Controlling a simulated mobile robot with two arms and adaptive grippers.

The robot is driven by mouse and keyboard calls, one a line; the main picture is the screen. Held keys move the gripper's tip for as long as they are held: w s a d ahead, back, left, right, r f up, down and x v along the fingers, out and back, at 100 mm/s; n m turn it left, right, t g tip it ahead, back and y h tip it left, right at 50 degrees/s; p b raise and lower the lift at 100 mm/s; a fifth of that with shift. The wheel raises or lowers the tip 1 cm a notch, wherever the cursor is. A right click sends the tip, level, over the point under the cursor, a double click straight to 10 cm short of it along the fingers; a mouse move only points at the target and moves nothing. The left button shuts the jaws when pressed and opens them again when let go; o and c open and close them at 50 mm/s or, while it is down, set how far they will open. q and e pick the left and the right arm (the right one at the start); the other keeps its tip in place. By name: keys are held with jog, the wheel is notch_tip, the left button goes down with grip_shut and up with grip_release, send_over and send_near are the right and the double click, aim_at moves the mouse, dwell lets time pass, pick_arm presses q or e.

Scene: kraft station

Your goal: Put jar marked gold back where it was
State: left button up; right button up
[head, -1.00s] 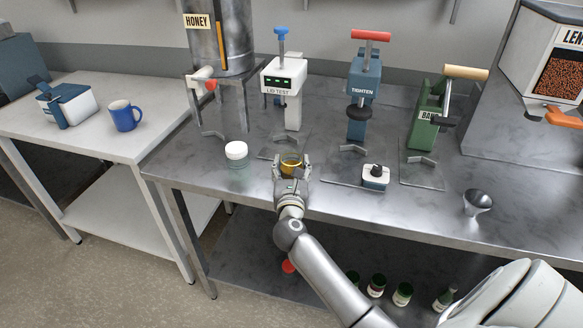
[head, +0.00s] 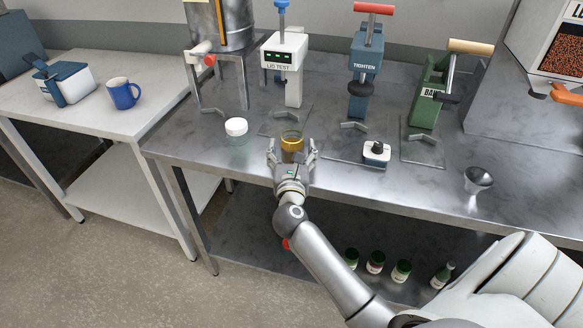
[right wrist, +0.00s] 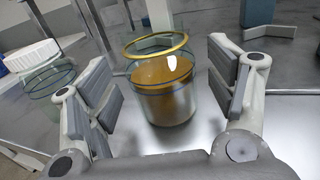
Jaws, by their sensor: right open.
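The jar marked gold (head: 292,147) is a clear glass jar with a gold rim and amber contents. It stands upright and lidless on the steel bench, in front of the lid test stand. My right gripper (head: 292,160) is open just in front of it. In the right wrist view the gold jar (right wrist: 163,85) stands beyond and between the spread fingers (right wrist: 165,100), with gaps on both sides. My left gripper is not in view.
A white-lidded glass jar (head: 236,130) stands close at left. The lid test stand (head: 284,55), tighten press (head: 363,70) and green press (head: 427,105) stand behind. A small white-and-blue block (head: 376,152) and a funnel (head: 478,178) are to the right. Several jars (head: 375,262) sit on the lower shelf.

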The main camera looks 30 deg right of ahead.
jog(key=b+v, duration=0.1)
jog(key=v, duration=0.8)
jog(key=shift+s, duration=0.15)
jog(key=shift+r, duration=0.15)
